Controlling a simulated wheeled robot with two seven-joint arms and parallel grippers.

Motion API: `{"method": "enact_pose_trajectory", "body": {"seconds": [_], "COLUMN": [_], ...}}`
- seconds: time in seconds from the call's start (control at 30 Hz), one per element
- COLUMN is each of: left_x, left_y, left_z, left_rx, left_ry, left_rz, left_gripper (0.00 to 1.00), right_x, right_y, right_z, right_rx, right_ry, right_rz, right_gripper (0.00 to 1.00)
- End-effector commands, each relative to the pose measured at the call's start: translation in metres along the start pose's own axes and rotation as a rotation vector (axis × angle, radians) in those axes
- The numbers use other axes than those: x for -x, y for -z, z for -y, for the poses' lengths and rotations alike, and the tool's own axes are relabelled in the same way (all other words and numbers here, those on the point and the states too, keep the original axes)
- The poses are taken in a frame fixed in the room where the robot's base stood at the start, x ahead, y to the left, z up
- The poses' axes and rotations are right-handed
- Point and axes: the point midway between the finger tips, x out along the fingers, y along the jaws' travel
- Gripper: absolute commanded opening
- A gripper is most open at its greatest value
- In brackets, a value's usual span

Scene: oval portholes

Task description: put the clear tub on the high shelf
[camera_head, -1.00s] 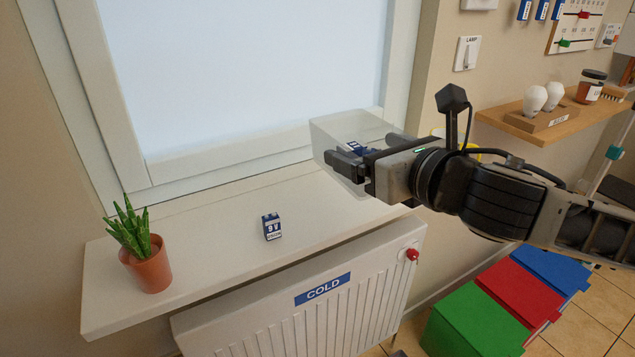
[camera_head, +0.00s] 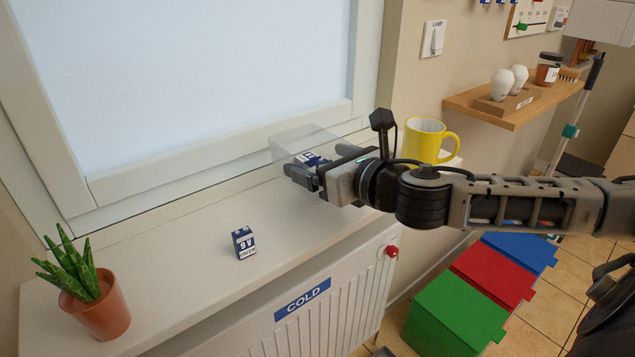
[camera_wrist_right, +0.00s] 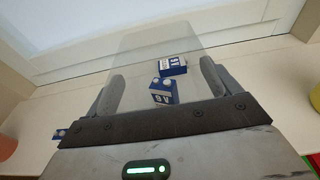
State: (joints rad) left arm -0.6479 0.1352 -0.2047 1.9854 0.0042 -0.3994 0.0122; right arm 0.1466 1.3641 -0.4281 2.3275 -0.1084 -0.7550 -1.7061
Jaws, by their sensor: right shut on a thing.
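The clear tub (camera_head: 290,146) is a see-through box in the middle of the head view, in front of the window frame and over the sill. My right gripper (camera_head: 312,172) is shut on it, with a finger at each side in the wrist view. The tub (camera_wrist_right: 150,48) fills the middle of that view. Two blue-and-white 9 V batteries (camera_wrist_right: 163,92) show in or through it. I cannot tell whether the tub touches the sill. A wooden wall shelf (camera_head: 530,104) is at the right; whether it is the high shelf I cannot tell. My left gripper is not in view.
The white sill (camera_head: 190,260) carries a loose 9 V battery (camera_head: 243,242) and a potted plant (camera_head: 95,300). A yellow mug (camera_head: 424,142) stands close behind my right arm. Light bulbs in a holder (camera_head: 505,100) and a jar (camera_head: 548,68) occupy the wooden shelf.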

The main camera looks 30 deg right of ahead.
Motion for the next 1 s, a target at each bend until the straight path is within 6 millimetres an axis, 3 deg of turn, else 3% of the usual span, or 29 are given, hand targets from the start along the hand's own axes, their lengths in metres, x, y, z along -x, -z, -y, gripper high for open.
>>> {"method": "enact_pose_trajectory", "body": {"seconds": [0.3,0.73,0.77,0.8,1.0], "left_x": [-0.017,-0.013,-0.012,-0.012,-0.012], "left_y": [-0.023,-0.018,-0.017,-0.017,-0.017], "left_z": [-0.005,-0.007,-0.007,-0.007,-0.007], "left_rx": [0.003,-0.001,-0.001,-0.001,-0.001], "left_ry": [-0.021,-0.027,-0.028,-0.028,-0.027], "left_rz": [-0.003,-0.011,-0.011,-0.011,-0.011], "left_gripper": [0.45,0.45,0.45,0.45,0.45], "right_x": [-0.011,-0.011,-0.011,-0.011,-0.011], "right_y": [0.038,0.040,0.040,0.039,0.039], "right_z": [0.002,0.001,0.001,0.001,0.001], "right_rx": [0.001,0.001,0.000,0.000,0.000], "right_ry": [-0.001,-0.001,-0.001,-0.001,-0.001], "right_rz": [0.003,0.001,0.000,0.000,0.000], "right_gripper": [0.63,0.63,0.92,1.00,1.00]}}
